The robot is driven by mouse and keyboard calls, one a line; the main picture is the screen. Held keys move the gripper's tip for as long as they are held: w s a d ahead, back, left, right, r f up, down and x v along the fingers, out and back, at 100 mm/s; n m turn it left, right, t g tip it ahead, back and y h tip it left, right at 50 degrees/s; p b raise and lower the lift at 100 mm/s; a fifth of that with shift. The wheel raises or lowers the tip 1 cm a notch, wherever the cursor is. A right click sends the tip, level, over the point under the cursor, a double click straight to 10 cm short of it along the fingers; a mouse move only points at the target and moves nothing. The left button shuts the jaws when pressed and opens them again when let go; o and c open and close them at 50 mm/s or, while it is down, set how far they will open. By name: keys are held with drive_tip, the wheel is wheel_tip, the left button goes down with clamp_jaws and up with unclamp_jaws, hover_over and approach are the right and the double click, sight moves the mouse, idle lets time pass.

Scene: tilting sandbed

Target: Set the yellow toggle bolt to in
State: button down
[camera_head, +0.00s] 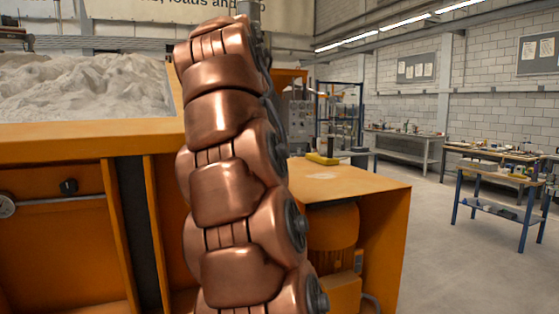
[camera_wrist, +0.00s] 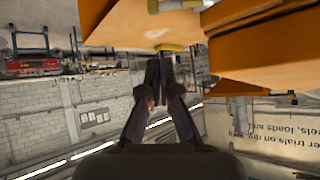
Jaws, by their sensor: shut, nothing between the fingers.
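The yellow toggle bolt (camera_head: 322,158) looks like a small yellow piece with a short grey upright on it, at the far edge of the orange bench top in the head view. In the wrist view, a yellow piece (camera_wrist: 170,47) that seems to be the same bolt sits at the edge of the orange surface. My gripper (camera_wrist: 158,65) points at it, with its dark fingers together and empty. The fingertips appear just short of the yellow piece; I cannot tell whether they touch. The bolt's setting is too small to read.
My copper arm covers the middle of the head view. The sandbed (camera_head: 85,88) lies at left above an orange frame. The orange bench top (camera_head: 365,186) is mostly clear. Worktables (camera_head: 497,175) stand farther right across open floor.

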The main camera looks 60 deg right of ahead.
drive_tip(key=shift+w+d+f+p, duration=0.2)
drive_tip(key=shift+d+f+p, duration=0.1)
drive_tip(key=shift+d+f, duration=0.75)
drive_tip(key=shift+w+d+f+p, duration=0.25)
drive_tip(key=shift+d+f, duration=0.45)
drive_tip(key=shift+f, duration=0.6)
drive_tip(key=shift+w+d+f+p, duration=0.15)
drive_tip(key=shift+d+f+p, duration=0.2)
drive_tip(key=shift+d+f, duration=0.7)
drive_tip(key=shift+a+f, duration=0.15)
